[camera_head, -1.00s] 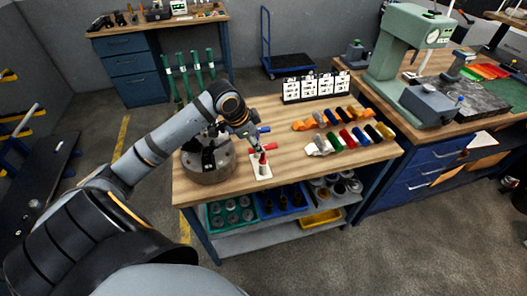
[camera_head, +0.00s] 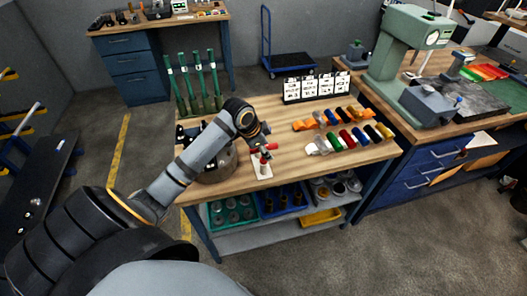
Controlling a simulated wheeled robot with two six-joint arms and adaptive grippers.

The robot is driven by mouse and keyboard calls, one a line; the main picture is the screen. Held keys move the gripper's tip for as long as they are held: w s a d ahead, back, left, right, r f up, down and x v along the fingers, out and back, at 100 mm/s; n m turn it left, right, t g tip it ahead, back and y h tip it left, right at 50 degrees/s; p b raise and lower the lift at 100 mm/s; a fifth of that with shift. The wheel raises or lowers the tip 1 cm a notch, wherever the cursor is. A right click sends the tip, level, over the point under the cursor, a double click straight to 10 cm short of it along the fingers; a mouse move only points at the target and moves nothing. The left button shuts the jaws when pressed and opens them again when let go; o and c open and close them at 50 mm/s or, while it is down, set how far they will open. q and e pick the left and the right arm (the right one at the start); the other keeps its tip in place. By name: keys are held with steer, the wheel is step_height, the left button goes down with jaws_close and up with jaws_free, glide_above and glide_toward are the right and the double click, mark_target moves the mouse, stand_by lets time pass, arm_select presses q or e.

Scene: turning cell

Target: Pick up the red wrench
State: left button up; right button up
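A small white plate (camera_head: 262,170) lies near the front edge of the wooden workbench. A short upright piece (camera_head: 264,161) stands on it, just below my gripper. A red bar-like part (camera_head: 271,146), which looks like the handle of the red wrench, shows at the fingertips. My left gripper (camera_head: 264,150) points down over the plate, close to the red part. The fingers are small and partly hidden by the wrist, so I cannot tell whether they grip it. My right gripper is out of view.
A round grey fixture (camera_head: 218,168) stands left of the plate, partly behind my arm. Several coloured parts (camera_head: 345,137) lie in rows to the right, with a card stand (camera_head: 316,88) behind. Green posts (camera_head: 197,85) rise at the back left. Bins (camera_head: 232,212) sit on the shelf below.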

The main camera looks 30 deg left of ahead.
arm_select(q)
jaws_close()
stand_by(0.3)
